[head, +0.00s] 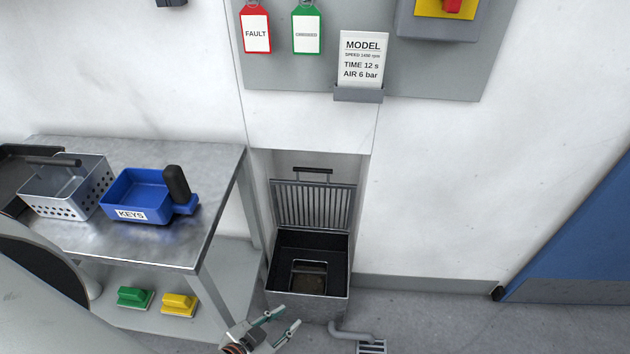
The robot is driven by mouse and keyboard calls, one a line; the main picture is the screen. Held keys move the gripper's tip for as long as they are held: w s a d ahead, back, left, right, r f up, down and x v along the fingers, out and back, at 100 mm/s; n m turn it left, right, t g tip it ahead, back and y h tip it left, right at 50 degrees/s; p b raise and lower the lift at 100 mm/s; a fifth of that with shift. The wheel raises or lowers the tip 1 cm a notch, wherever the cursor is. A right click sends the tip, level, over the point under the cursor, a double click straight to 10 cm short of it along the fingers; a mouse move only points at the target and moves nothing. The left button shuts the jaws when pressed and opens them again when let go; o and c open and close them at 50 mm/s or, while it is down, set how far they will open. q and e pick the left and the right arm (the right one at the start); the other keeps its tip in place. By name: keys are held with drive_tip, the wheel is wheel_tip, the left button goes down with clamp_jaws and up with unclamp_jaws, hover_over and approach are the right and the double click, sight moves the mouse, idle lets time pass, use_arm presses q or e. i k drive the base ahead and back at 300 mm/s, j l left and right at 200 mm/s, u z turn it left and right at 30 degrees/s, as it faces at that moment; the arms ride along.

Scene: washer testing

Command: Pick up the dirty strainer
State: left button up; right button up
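A dark box (281,254) stands in the wall recess with its slatted lid (312,205) raised against the back. Inside the box sits what looks like the dirty strainer (309,281), a dark frame around a brownish bottom. Its details are too small to tell. My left gripper (290,316) is at the bottom of the head view, just in front of the box. Its fingers are apart with nothing between them. My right gripper is not in view.
A metal table (150,240) at left bears a perforated metal basket (85,190) and a blue KEYS bin (130,198). Green (133,297) and yellow (178,302) brushes lie on its lower shelf. A grey pipe (345,333) runs to a floor drain (371,347). Floor at right is clear.

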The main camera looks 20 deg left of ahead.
sight(307, 277)
drive_tip(key=u, duration=0.8)
drive_tip(key=i+l+u, duration=0.1)
drive_tip(key=l, duration=0.6)
drive_tip(key=i+l+u, duration=0.15)
drive_tip(key=l, duration=0.55)
drive_tip(key=i+l+u, duration=0.1)
drive_tip(key=l, duration=0.6)
drive_tip(key=i+l+u, duration=0.15)
drive_tip(key=l, duration=0.55)
